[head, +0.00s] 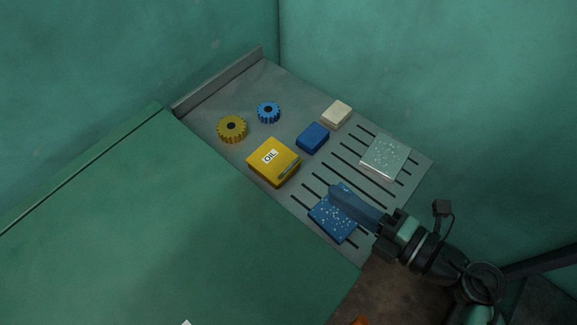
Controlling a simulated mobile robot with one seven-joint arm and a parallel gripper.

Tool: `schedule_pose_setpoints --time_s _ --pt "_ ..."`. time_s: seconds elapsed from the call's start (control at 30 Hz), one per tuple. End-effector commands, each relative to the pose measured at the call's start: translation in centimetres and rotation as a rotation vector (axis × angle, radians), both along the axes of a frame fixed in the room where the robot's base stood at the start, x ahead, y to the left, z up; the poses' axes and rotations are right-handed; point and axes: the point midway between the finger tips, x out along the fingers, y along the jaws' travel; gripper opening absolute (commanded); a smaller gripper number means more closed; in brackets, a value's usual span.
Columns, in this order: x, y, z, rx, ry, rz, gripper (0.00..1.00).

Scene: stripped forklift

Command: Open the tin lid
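A yellow tin (262,172) with a white OIL label stands on the grey slotted shelf. Its top looks closed, and a small grey-green bar lies along its right side. My gripper (338,193) reaches in from the lower right. Its blue-looking end is over a blue speckled square pad, to the right of and apart from the tin. The fingers blend with the blue pad, so I cannot tell whether they are open or shut, or whether they hold anything.
A blue speckled pad (329,225) and a pale speckled pad (385,157) lie on the shelf (228,103). A blue block (312,138), a cream block (337,114), a yellow gear (223,135) and a blue gear (262,117) are behind. A green panel (150,230) borders the left.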

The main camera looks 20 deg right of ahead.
Motion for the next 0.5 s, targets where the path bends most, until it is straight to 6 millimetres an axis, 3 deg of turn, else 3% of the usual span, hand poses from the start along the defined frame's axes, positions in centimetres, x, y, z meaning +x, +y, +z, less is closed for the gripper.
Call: schedule_pose_setpoints --time_s 0.17,0.5 --pt "0.9 0.6 -0.6 -0.015 0.014 0.014 0.20" --pt "6.7 4.6 -1.9 -0.009 0.011 0.013 0.20"
